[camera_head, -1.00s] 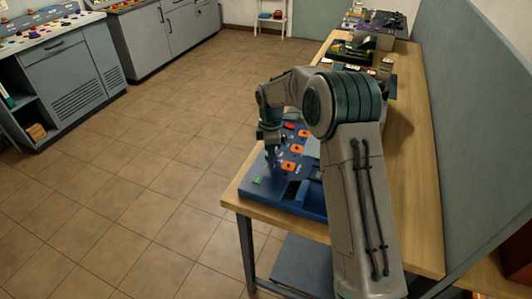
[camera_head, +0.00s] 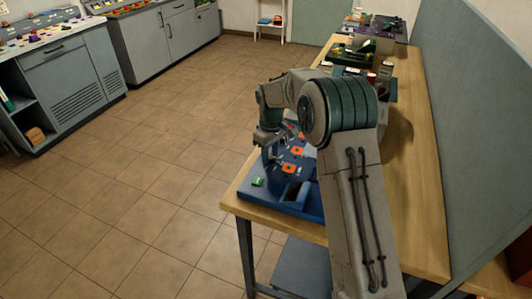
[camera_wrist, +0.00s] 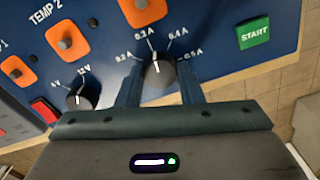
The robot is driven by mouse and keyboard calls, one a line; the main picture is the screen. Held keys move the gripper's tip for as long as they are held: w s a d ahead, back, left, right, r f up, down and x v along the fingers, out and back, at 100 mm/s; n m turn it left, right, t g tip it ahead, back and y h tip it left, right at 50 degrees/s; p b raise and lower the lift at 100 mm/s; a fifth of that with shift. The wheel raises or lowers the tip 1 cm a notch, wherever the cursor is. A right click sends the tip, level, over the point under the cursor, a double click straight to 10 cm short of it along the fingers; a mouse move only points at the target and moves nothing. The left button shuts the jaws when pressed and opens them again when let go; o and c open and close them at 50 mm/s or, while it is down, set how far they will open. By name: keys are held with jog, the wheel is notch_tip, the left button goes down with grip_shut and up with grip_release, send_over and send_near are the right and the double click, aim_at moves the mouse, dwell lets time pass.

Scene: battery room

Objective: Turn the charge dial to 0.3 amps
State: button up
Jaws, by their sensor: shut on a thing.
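The charge dial (camera_wrist: 160,74) is a round black knob with a white pointer line, on a blue control panel (camera_wrist: 215,30). Labels 0.2 A, 0.3 A, 0.4 A and 0.5 A fan out above it. Its pointer aims nearly straight up in the wrist view, at or very near the 0.3 A mark. My gripper (camera_wrist: 160,86) is shut on the dial, one finger on each side. In the head view my gripper (camera_head: 268,150) is over the near left part of the panel (camera_head: 308,209), and the dial cannot be made out there.
A smaller voltage dial (camera_wrist: 82,97) and a red switch (camera_wrist: 44,109) are left of the dial. A green START button (camera_wrist: 253,34) is to the right, and orange plates with knobs (camera_wrist: 67,42) lie above. The panel stands on a wooden table (camera_head: 415,215); the tiled floor is clear.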

aim_at(271, 155)
jog(key=shift+w+d+r+m, duration=0.1)
jog(key=shift+w+r+m, duration=0.2)
jog(key=shift+m, duration=0.2)
jog(key=o, duration=1)
jog(key=shift+f, duration=0.2)
jog(key=shift+s, duration=0.1)
notch_tip(271, 155, up, 14)
jog(key=shift+b, duration=0.35)
